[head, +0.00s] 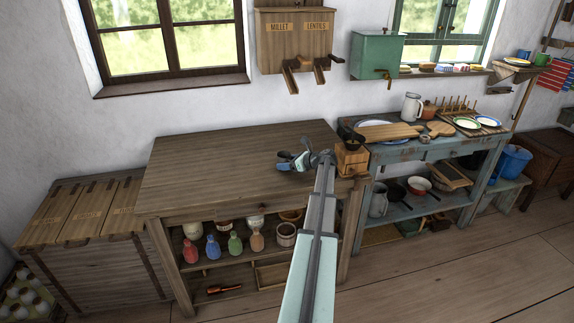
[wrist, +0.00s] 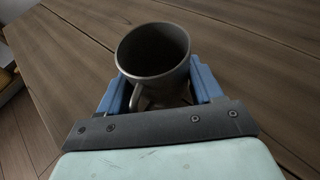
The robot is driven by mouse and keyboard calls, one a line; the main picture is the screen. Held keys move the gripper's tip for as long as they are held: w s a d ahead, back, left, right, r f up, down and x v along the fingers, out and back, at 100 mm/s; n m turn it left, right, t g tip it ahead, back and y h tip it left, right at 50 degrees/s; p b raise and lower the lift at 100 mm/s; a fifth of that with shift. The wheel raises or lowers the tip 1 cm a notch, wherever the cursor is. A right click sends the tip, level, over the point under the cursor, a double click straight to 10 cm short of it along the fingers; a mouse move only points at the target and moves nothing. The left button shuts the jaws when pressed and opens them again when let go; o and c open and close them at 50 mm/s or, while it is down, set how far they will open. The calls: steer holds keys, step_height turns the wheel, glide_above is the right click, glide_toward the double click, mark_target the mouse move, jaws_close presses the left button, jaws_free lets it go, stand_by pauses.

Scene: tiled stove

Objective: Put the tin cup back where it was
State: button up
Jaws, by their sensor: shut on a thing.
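The tin cup (wrist: 152,50) is dark grey with an open top and a handle on the side toward my wrist. In the wrist view it sits between the two blue fingers of my gripper (wrist: 165,92), which is shut on it. The cup is tilted in that picture, and wooden tabletop lies behind it. In the head view my gripper (head: 293,160) is over the right part of the wooden table (head: 215,170). The cup is small and partly hidden by the gripper there. I cannot tell whether its base touches the tabletop.
A wooden grinder (head: 351,160) stands at the table's right end, close to my gripper. The blue side table (head: 400,152) holds a white jug (head: 411,107), boards and plates. Millet and lentil dispensers (head: 293,42) hang on the wall above. The table's left and middle are clear.

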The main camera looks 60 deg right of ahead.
steer(key=shift+f, duration=0.3)
steer(key=shift+f, duration=0.1)
steer(key=o, duration=1.1)
steer(key=shift+s+r, duration=0.15)
steer(key=shift+r, duration=0.05)
steer(key=v, duration=1.1)
steer(key=shift+s+r, duration=0.15)
steer(key=shift+s, duration=0.15)
